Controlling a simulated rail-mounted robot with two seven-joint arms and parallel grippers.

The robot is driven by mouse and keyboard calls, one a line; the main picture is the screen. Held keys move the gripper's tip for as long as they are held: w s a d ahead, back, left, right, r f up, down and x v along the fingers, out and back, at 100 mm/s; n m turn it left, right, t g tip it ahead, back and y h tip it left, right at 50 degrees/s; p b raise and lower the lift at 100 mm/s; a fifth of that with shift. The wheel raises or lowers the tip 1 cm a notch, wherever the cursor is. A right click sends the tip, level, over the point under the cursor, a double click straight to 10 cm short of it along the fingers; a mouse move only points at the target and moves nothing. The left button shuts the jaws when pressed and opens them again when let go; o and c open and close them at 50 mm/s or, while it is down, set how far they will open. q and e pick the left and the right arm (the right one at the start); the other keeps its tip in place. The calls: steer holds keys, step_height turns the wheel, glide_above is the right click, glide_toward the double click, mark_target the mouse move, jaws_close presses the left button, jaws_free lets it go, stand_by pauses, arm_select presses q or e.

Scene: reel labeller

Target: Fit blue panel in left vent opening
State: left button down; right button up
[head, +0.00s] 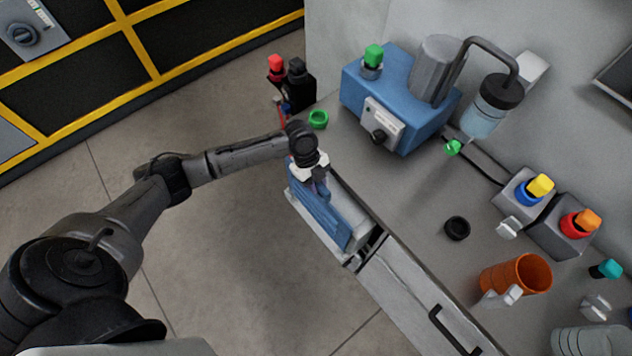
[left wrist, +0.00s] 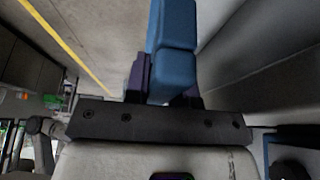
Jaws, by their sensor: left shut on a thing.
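The blue panel (head: 325,220) is at the left end of the counter's front face in the head view, standing on edge and running along that face. My left gripper (head: 318,187) is shut on its upper part. In the left wrist view the panel (left wrist: 173,45) sits between the purple fingers (left wrist: 165,85) and extends away from the wrist. The left vent opening cannot be made out; the panel and gripper cover that part of the front. I cannot tell whether the panel is seated or only close to the face. My right gripper is not in view.
A grey front panel with a black handle (head: 455,330) lies to the right. The counter holds a blue machine (head: 400,95), a black ring (head: 457,228), an orange cup (head: 515,273) and a green ring (head: 318,119). Open floor (head: 230,255) lies in front.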

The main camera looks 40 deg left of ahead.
arm_select(q)
steer(key=shift+f+b, duration=0.8)
steer(key=shift+f, duration=0.75)
steer(key=shift+f+b, duration=1.05)
steer(key=shift+f, duration=0.85)
steer(key=c, duration=1.1)
jaws_free()
steer(key=shift+o, duration=1.1)
steer(key=p+v, duration=0.2)
steer(key=v, duration=1.2)
steer(key=shift+f+p, duration=0.1)
steer(key=shift+p, duration=0.2)
